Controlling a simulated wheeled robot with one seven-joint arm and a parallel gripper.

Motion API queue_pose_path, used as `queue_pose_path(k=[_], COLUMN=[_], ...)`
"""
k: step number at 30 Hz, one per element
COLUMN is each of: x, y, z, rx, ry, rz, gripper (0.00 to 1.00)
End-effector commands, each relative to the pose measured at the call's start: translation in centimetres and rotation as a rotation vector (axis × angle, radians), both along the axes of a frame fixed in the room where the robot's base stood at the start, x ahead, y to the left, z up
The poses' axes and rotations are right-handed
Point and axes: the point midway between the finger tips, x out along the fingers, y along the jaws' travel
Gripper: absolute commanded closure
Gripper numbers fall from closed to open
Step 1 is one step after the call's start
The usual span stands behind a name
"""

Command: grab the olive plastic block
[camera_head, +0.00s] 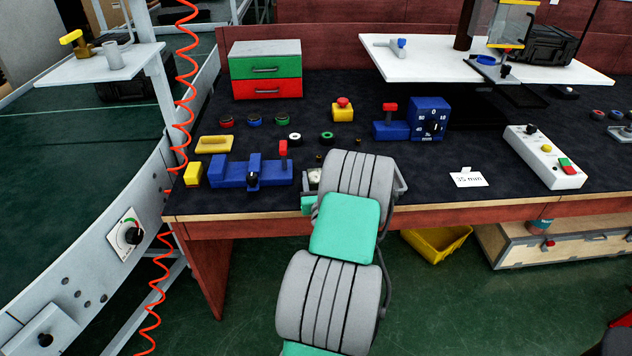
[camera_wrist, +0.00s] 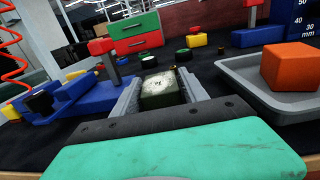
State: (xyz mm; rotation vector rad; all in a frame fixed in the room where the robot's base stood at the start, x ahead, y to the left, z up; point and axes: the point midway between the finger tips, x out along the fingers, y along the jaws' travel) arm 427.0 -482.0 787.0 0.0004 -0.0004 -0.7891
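The olive plastic block (camera_wrist: 160,92) is dark olive with a pale, speckled top. In the wrist view it sits between the two fingers of my gripper (camera_wrist: 161,82), low at the table. The fingers lie along its left and right sides, with little or no gap visible. I cannot tell whether they press on it. In the head view my gripper (camera_head: 312,180) is at the front part of the table, mostly hidden behind my arm, and only the block's pale top (camera_head: 314,177) shows.
An orange block (camera_wrist: 290,66) lies in a grey tray (camera_wrist: 240,88) right of my gripper. A blue fixture (camera_head: 228,170) with a red-topped part (camera_head: 283,148) stands close on the left. Several round buttons and a green-and-red drawer box (camera_head: 266,70) are farther back.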

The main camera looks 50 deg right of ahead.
Motion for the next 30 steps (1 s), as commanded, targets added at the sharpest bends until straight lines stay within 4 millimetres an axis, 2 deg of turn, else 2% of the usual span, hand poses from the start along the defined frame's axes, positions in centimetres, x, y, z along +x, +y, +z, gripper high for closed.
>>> queue_pose_path(k=[2,18,26,30], x=[0.0,0.0,0.0,0.0], y=[0.0,0.0,0.0,0.0], z=[0.0,0.1,0.3,1.8], rx=[0.000,-0.001,-0.001,-0.004], ry=[0.000,-0.001,-0.001,-0.001], rz=[0.000,0.000,0.000,0.000], gripper=[0.56,0.99,0.99,0.99])
